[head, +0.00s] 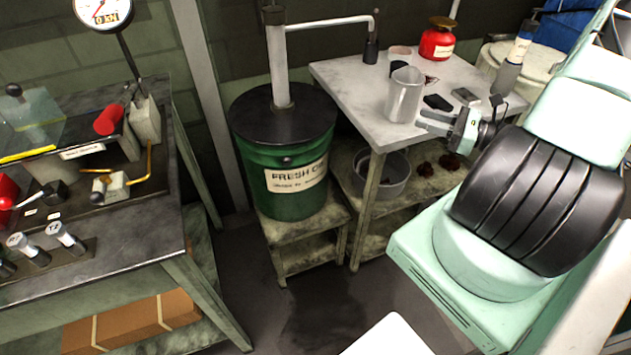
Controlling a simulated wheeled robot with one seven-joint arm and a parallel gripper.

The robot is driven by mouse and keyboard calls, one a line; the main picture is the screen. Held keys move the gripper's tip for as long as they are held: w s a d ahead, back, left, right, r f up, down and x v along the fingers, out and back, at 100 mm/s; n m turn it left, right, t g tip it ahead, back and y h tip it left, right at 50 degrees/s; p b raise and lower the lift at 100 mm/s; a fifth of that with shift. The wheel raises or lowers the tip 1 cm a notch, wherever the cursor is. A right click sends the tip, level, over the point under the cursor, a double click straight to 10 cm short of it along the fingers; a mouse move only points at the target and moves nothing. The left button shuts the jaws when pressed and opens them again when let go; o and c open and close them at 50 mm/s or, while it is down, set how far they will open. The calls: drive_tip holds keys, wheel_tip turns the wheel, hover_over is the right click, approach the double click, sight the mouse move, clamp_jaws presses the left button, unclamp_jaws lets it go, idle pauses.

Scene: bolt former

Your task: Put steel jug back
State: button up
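The steel jug (404,95) stands upright on the grey-topped side table, near its front edge, in the head view. My gripper (424,118) is just right of the jug's lower part, with its fingers pointing left toward it. The two fingers look spread with a gap between them, and nothing shows held in the gap. I cannot tell whether a fingertip touches the jug.
A green fresh-oil drum (285,150) with a pump pipe stands left of the side table (345,85). A red can (437,42), a bottle (512,62) and dark small items share the tabletop. A grey bucket (381,175) sits on the shelf below. A workbench (120,215) is at left.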

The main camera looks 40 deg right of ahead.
drive_tip(key=w+a+r+n+g+y, duration=0.1)
drive_tip(key=a+r+n+g+y, duration=0.2)
drive_tip(key=a+n+g, duration=0.7)
drive_tip(key=w+a+r+n+g+y, duration=0.25)
drive_tip(key=a+n+g, duration=0.35)
drive_tip(key=a, duration=0.8)
drive_tip(key=s+a+r+n+h, duration=0.2)
drive_tip(key=s+a+n+h, duration=0.4)
drive_tip(key=a+n, duration=0.3)
drive_tip(key=s+a+r+n+h, duration=0.3)
drive_tip(key=s+a+n+h, duration=0.3)
drive_tip(key=a+n, duration=0.4)
drive_tip(key=shift+s+r+n+h, duration=0.3)
drive_tip(key=shift+s+n, duration=0.4)
drive_tip(key=shift+n, duration=0.7)
drive_tip(key=shift+f, duration=0.1)
